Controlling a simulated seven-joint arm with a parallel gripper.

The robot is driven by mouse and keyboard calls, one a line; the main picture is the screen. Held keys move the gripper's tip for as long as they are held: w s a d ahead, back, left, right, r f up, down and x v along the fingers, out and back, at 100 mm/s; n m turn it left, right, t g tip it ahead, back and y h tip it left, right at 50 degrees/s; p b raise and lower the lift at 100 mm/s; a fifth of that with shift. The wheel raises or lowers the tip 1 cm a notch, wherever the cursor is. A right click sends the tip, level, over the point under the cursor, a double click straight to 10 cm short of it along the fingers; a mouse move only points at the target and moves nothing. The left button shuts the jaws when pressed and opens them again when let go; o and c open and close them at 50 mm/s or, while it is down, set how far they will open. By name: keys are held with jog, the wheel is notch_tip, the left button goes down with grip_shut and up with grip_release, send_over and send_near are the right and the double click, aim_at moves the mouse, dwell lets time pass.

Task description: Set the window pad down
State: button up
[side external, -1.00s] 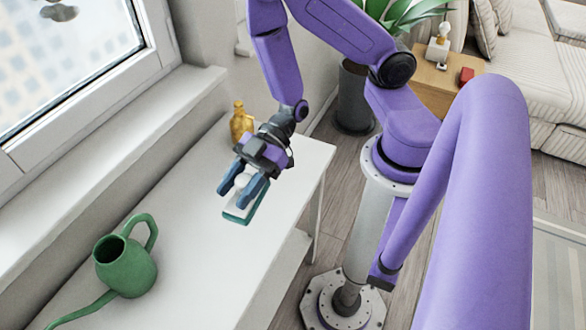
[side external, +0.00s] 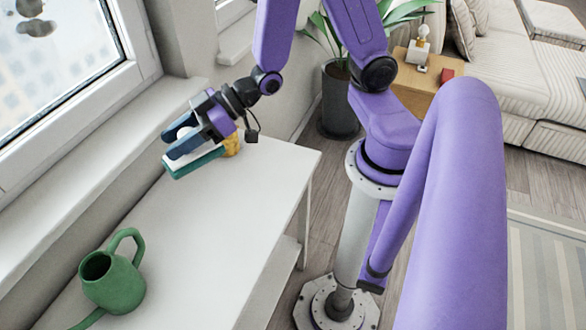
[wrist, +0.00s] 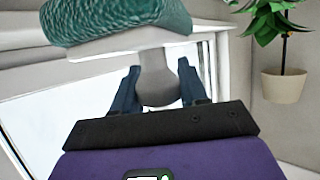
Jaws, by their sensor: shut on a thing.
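The window pad (side external: 194,162) is a white block with a green textured face and a pale round knob. My gripper (side external: 181,145) is shut on its knob and holds it above the far left part of the white table, near the window sill. In the side view the pad is tilted, green face toward the table. In the wrist view the green face of the pad (wrist: 115,20) fills the top, and its grey-white knob (wrist: 158,82) sits between my blue fingers (wrist: 158,90). My gripper hides part of the pad in the side view.
A yellow-amber bottle (side external: 232,144) stands close behind my gripper, partly hidden. A green watering can (side external: 113,280) stands at the table's near left. The white table (side external: 215,220) is clear between them. The window (side external: 60,60) and its sill (side external: 110,140) border the left.

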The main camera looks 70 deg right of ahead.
jog(key=w+d+m+t+h, duration=0.2)
jog(key=w+d+m+h, duration=0.2)
jog(key=d+m+h, duration=0.4)
jog(key=w+d+m+t+h, duration=0.2)
jog(key=w+d+m+h, duration=0.3)
jog(key=d, duration=0.4)
jog(key=s+d+m+g+h, duration=0.6)
jog(key=s+d+m+h, duration=0.2)
jog(key=d+m+h, duration=0.15)
jog(key=s+d+f+m+g, duration=0.1)
jog(key=s+m+g, duration=0.8)
jog(key=s, duration=0.4)
jog(key=shift+n+g+h, duration=0.35)
jog(key=shift+g+h, duration=0.1)
jog(key=shift+g, duration=0.25)
jog(key=shift+s+f, duration=0.15)
jog(key=shift+f, duration=3.35)
jog(key=shift+s+f, duration=0.2)
jog(key=shift+f, duration=3.35)
jog(key=shift+s+f, duration=0.15)
jog(key=shift+f, duration=3.35)
jog(key=shift+f, duration=0.15)
jog(key=o, duration=1.1)
